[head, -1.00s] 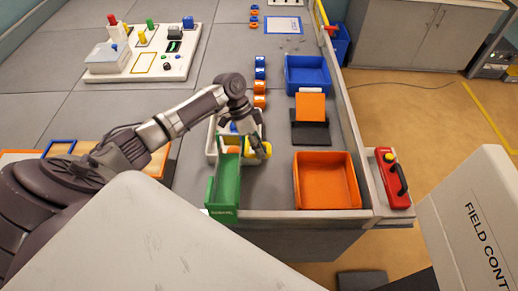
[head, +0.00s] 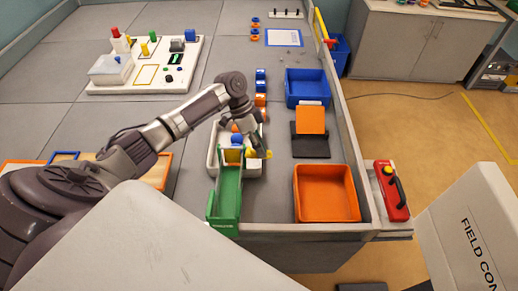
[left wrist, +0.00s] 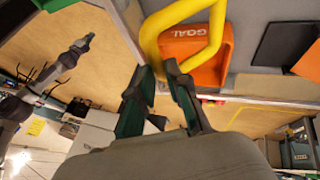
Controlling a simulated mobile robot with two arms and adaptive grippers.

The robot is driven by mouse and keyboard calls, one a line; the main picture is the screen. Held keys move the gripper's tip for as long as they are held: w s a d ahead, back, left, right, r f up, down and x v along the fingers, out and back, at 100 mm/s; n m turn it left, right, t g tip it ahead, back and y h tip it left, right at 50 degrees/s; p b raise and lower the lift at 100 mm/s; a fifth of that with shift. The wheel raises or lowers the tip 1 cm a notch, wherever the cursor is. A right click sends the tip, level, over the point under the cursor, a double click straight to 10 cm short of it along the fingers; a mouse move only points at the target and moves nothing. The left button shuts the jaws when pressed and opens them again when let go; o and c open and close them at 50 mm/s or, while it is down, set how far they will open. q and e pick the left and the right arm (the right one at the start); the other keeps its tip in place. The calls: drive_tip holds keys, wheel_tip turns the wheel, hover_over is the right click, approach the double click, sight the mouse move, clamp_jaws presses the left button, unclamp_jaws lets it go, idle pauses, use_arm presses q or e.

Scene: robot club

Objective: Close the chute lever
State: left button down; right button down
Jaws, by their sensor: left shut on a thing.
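The green chute (head: 227,192) stands at the front of the grey table, left of the orange bin. A yellow lever (left wrist: 150,42) shows as a thick bent bar in the left wrist view. Only small yellow parts of it show in the head view, by the chute's far end. My left gripper (head: 264,152) is at these yellow parts. In the left wrist view its two fingers (left wrist: 163,80) are shut on the lever. A grey arm, seemingly my right one, shows at the left of the left wrist view; its gripper (left wrist: 84,43) is too small to read.
A white tray (head: 214,160) with small coloured things is behind the chute. The orange bin (head: 326,217), an orange and black flap (head: 310,122) and a blue bin (head: 306,88) stand to the right. A red box with a yellow button (head: 391,190) sits outside the table's right edge.

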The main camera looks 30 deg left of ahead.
use_arm(q)
drive_tip(key=shift+w+a+f, duration=0.25)
drive_tip(key=shift+a+f, duration=0.05)
drive_tip(key=shift+a, duration=0.05)
use_arm(e)
drive_tip(key=shift+d, duration=0.15)
use_arm(q)
drive_tip(key=c, duration=1.4)
unclamp_jaws()
drive_tip(key=shift+w, duration=0.1)
drive_tip(key=shift+o, duration=1.3)
drive_tip(key=shift+w+a+f, duration=0.1)
drive_tip(key=shift+w+f, duration=0.2)
use_arm(e)
drive_tip(key=shift+w, duration=0.2)
drive_tip(key=shift+a, duration=0.25)
